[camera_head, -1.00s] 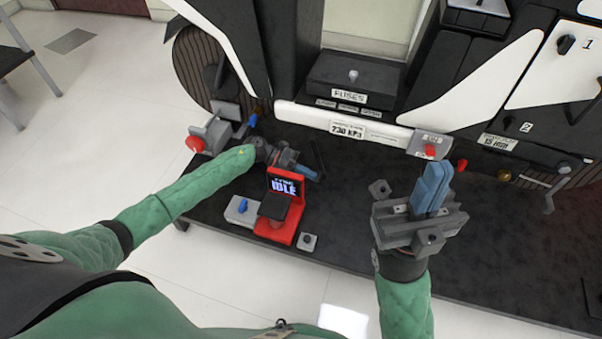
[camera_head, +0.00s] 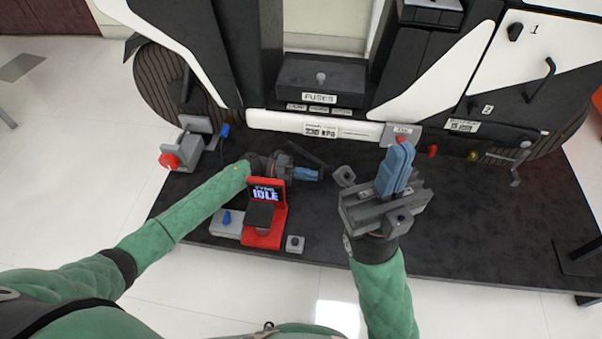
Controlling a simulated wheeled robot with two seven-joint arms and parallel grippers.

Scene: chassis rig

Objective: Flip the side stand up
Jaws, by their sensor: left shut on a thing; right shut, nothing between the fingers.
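The side stand (camera_head: 308,155) is a thin dark bar under the white chassis panel. It slants from its upper left end down to the right, to the tips of my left gripper. My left gripper (camera_head: 316,174) reaches in from the left, low over the black platform, its blue fingers shut at the stand's lower end. The exact contact is small and partly hidden. My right gripper (camera_head: 403,152) points up in front of the chassis on the right, blue fingers shut together and empty, well apart from the stand.
A grey clamp with a red knob (camera_head: 170,161) is at left. The platform (camera_head: 470,225) is clear at right.

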